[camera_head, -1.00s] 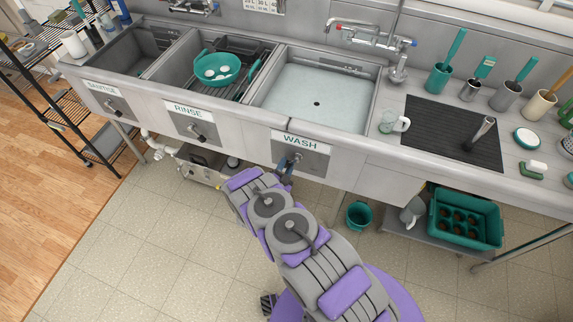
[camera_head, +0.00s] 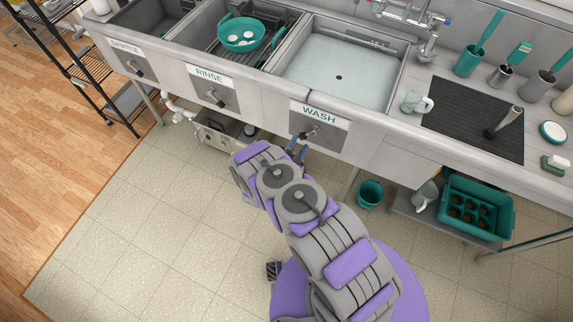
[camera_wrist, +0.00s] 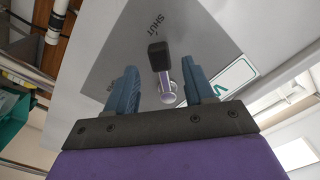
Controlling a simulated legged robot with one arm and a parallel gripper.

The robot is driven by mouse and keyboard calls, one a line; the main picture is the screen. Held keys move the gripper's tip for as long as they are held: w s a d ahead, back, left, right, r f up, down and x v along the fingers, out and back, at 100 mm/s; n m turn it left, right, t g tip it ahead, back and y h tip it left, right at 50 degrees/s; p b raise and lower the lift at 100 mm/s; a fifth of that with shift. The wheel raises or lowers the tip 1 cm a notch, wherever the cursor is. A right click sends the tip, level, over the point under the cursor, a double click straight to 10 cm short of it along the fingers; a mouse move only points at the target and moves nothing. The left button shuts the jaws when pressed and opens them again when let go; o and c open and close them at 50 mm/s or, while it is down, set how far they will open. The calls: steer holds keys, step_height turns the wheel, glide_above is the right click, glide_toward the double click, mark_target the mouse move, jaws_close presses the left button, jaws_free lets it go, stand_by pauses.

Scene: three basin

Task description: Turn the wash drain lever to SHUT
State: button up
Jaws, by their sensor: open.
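The wash drain lever (camera_head: 308,134) sits on a grey plate (camera_head: 325,131) under the WASH label on the basin front. In the wrist view the lever (camera_wrist: 158,57) has a black grip on a short metal stem, with a round pivot (camera_wrist: 168,96) below. The word SHUT (camera_wrist: 160,24) is printed on the plate beyond the grip, which points toward it in that picture. My gripper (camera_wrist: 160,85) is open, with one blue finger on each side of the lever. I see gaps on both sides and no clear contact. In the head view my gripper (camera_head: 297,147) is at the lever, partly hidden by my arm.
The wash basin (camera_head: 342,72) holds water above the lever. The rinse lever (camera_head: 216,97) and sanitize lever (camera_head: 136,66) are to the left. A teal bucket (camera_head: 370,194) and a teal crate (camera_head: 476,212) are below right. Open floor lies to the left.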

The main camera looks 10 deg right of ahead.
steer(key=p+v, duration=0.2)
steer(key=v, duration=1.1)
steer(key=shift+a, duration=0.2)
steer(key=w+a+r+g+y, duration=0.2)
steer(key=w+a+r+y, duration=0.1)
steer(key=w+r, duration=0.3)
steer(key=w+a+r+g+y, duration=0.2)
steer(key=w+a+r, duration=0.15)
steer(key=w, duration=0.45)
step_height(320, 180, up, 17)
steer(key=s+a+n+g+y, duration=0.2)
steer(key=n+g+y, duration=0.2)
steer(key=n+y, duration=0.1)
steer(key=s+d+r+n+g+y, duration=0.2)
steer(key=s+r+n, duration=0.1)
steer(key=s+r, duration=0.5)
steer(key=s+d+r+n+g, duration=0.2)
steer(key=s+d+r, duration=0.2)
steer(key=s, duration=0.8)
steer(key=s+d+r+n+g+h, duration=0.1)
steer(key=s+d+r, duration=0.3)
steer(key=s, duration=0.8)
steer(key=s+d+r+n+g+h, duration=0.1)
steer(key=s+d+r+n+g, duration=0.2)
steer(key=s, duration=0.8)
steer(key=d+r, duration=0.2)
steer(key=d, duration=0.1)
steer(key=shift+s+n+g, duration=0.4)
